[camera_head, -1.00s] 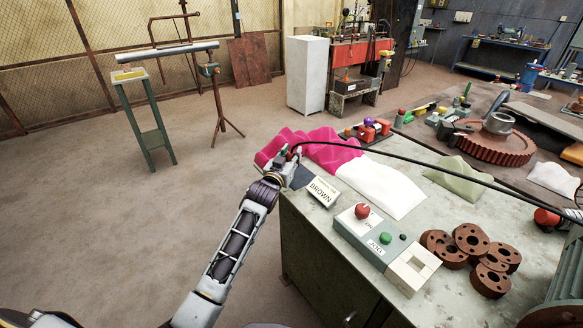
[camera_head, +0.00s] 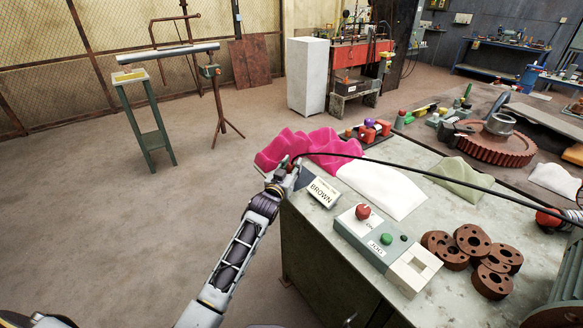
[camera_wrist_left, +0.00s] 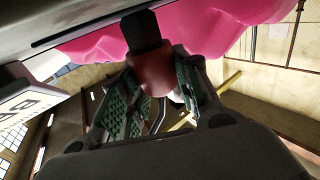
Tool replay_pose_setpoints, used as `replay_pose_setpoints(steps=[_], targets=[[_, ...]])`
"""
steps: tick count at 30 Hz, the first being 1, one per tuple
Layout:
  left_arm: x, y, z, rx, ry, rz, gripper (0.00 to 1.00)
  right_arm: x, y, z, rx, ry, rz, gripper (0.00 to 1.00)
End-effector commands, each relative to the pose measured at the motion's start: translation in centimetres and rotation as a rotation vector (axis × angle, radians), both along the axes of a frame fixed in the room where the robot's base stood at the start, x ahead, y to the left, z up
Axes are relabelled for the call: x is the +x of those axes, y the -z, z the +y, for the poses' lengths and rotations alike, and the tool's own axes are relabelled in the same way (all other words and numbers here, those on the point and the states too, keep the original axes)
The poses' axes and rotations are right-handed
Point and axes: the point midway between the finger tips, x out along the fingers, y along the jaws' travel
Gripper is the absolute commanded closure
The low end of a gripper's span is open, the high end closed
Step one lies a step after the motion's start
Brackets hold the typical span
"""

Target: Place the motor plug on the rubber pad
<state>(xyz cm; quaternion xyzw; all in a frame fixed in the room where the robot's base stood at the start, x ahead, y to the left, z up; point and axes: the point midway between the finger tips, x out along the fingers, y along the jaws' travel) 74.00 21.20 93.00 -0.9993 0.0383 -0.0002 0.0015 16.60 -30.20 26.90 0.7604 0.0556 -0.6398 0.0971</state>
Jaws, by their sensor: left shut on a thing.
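The motor plug (camera_wrist_left: 152,72), red-brown with a black end, is between the fingers of my left gripper (camera_wrist_left: 150,105) in the left wrist view. The black cable (camera_head: 420,170) runs from there across the bench to the right. Whether the plug touches the bench cannot be told. My right gripper is out of view.
The workbench (camera_head: 310,238) holds the pink cloth (camera_head: 310,148), a white cloth (camera_head: 385,188), the BROWN label (camera_head: 323,191), a button box (camera_head: 365,232) and several brown discs (camera_head: 472,239). Open floor lies left of the bench.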

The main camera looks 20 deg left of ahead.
Motion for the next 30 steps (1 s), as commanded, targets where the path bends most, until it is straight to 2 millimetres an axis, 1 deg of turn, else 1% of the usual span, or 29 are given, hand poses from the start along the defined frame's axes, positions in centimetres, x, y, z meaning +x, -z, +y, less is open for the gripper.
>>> replay_pose_setpoints(steps=[10,11,15,16,30], targets=[[0.00,0.19,0.01,0.000,0.000,0.000,0.93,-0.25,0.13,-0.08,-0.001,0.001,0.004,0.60],[0.00,0.24,0.01,0.000,0.000,0.000,0.67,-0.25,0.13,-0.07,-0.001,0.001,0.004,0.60],[0.00,0.22,0.01,0.001,0.000,0.001,0.49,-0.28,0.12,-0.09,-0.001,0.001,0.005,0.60],[0.00,0.22,0.01,0.001,0.000,0.001,0.46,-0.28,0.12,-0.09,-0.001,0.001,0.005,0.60],[-0.14,-0.01,0.02,0.001,0.000,0.001,0.46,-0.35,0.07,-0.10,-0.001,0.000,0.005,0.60]])
